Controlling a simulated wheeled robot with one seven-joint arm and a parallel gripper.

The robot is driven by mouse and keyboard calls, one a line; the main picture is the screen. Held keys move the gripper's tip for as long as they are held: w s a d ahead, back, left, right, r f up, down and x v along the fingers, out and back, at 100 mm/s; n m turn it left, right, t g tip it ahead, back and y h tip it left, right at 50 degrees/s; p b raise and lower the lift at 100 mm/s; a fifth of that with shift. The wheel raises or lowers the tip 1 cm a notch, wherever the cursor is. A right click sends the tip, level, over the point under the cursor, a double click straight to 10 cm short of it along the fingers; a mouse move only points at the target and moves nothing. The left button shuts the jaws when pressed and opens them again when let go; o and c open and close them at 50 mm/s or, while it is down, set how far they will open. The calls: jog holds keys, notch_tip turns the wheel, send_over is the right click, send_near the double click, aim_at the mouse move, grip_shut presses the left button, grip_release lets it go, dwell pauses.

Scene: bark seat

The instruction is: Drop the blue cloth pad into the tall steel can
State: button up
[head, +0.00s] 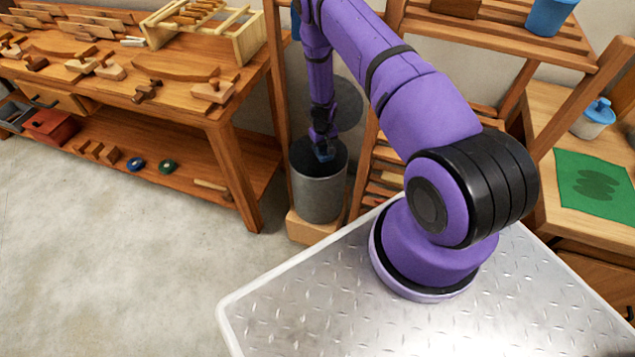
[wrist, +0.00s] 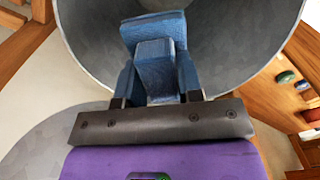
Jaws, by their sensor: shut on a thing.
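The tall steel can (head: 318,195) stands on a wooden block, between the workbench and a slatted wooden rack. Its round opening faces up, and its grey inner wall (wrist: 235,50) fills much of the wrist view. My gripper (head: 325,152) points down at the can's mouth. In the wrist view my gripper (wrist: 158,92) is shut on the blue cloth pad (wrist: 155,32), which looks folded or bunched between the fingers. The pad lies across the can's opening in that view. How deep it is inside the rim I cannot tell.
The workbench (head: 185,97) with planes and tools stands to the left of the can. The wooden block (head: 308,230) is under the can. A round grey lid-like disc (head: 347,102) is behind my gripper. A side table with a green cloth (head: 597,183) is at the right. The floor at left is clear.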

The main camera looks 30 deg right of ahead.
jog(key=shift+f, duration=0.25)
jog(key=o, duration=1)
jog(key=shift+r, duration=0.15)
jog(key=shift+w+r, duration=0.1)
jog(key=shift+r, duration=0.25)
notch_tip(320, 180, up, 10)
jog(key=shift+f, duration=0.1)
